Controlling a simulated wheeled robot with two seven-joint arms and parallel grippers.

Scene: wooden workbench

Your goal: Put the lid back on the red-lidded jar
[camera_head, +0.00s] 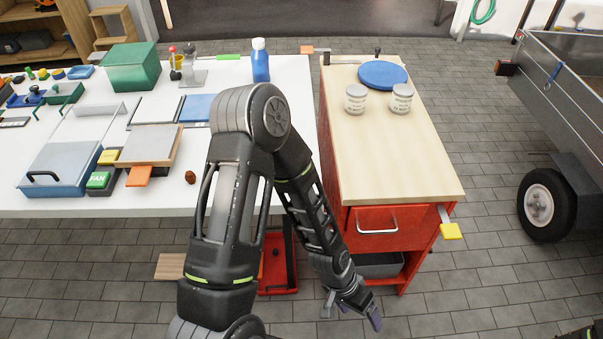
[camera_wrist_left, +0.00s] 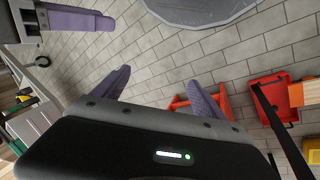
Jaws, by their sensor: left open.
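My left gripper (camera_head: 352,308) hangs low over the floor in front of the cabinet, well away from the jars. It is open and empty, with its purple fingers apart in the left wrist view (camera_wrist_left: 160,85). A purple-fingered gripper, seemingly my right one (camera_wrist_left: 75,20), is partly visible there; its opening is unclear.
A blue round disc (camera_head: 383,75) lies behind the jars. The front of the wooden top (camera_head: 395,165) is clear. The red cabinet has a drawer (camera_head: 377,220). A white table (camera_head: 60,200) with boxes and a blue bottle (camera_head: 260,62) is left; a trailer (camera_head: 570,110) is right.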

